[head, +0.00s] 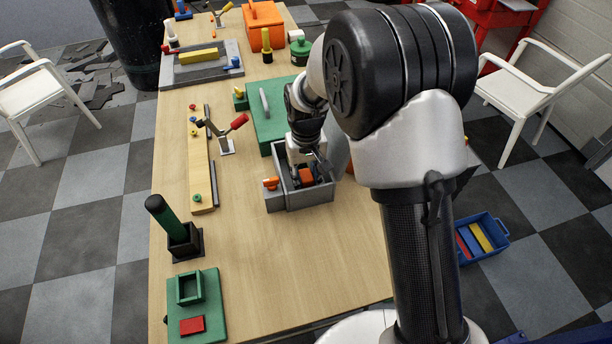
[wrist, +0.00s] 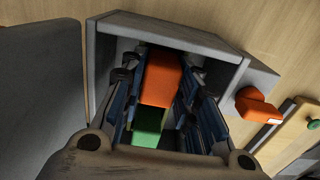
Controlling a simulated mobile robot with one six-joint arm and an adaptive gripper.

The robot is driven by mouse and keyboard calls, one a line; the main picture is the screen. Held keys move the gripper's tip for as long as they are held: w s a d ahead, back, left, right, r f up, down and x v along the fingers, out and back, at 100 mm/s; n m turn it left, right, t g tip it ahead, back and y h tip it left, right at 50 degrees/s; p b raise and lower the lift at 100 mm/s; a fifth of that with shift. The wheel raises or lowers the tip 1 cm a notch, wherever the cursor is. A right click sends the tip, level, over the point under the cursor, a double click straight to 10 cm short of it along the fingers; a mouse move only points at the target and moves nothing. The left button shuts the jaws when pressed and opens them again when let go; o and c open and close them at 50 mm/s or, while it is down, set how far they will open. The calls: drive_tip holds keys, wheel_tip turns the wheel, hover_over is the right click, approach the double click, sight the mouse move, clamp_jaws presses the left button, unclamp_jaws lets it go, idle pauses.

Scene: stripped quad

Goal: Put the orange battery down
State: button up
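The orange battery (wrist: 162,78) is a block-shaped piece inside a grey open-topped box, between my gripper's fingers in the wrist view. It also shows in the head view (head: 306,176), low inside the grey box (head: 309,197). My gripper (wrist: 163,92) points down into the box, with one blue-padded finger on each side of the battery. Whether the pads press on it or stand slightly apart is not clear. A green piece (wrist: 148,122) lies by the battery's near end. The battery's underside is hidden.
An orange part (head: 271,183) sits at the box's left side. A green case (head: 266,125) lies just behind. A wooden strip with knobs (head: 202,170) and a red-handled clamp (head: 237,122) are to the left. The table's front middle is clear.

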drive_tip(key=o, duration=0.4)
drive_tip(key=shift+r, duration=0.15)
wheel_tip(320, 180, up, 11)
drive_tip(key=p, duration=0.3)
wheel_tip(320, 180, up, 8)
drive_tip(key=r+t, duration=0.1)
hover_over(306, 175)
drive_tip(key=s+d, duration=0.4)
drive_tip(key=s+d+r+m+t, duration=0.1)
drive_tip(key=s+d, duration=0.2)
drive_tip(key=s, duration=0.4)
drive_tip(key=s+d+r+m+t, duration=0.1)
drive_tip(key=s+d+r, duration=0.1)
drive_tip(key=s+d, duration=0.2)
drive_tip(key=s+d+r+m+t, duration=0.1)
drive_tip(key=s+d+r, duration=0.1)
drive_tip(key=s, duration=0.9)
drive_tip(key=shift+d+r+t, duration=0.25)
drive_tip(key=shift+d+t, duration=0.05)
drive_tip(key=shift+d, duration=0.4)
drive_tip(key=shift+w, duration=0.1)
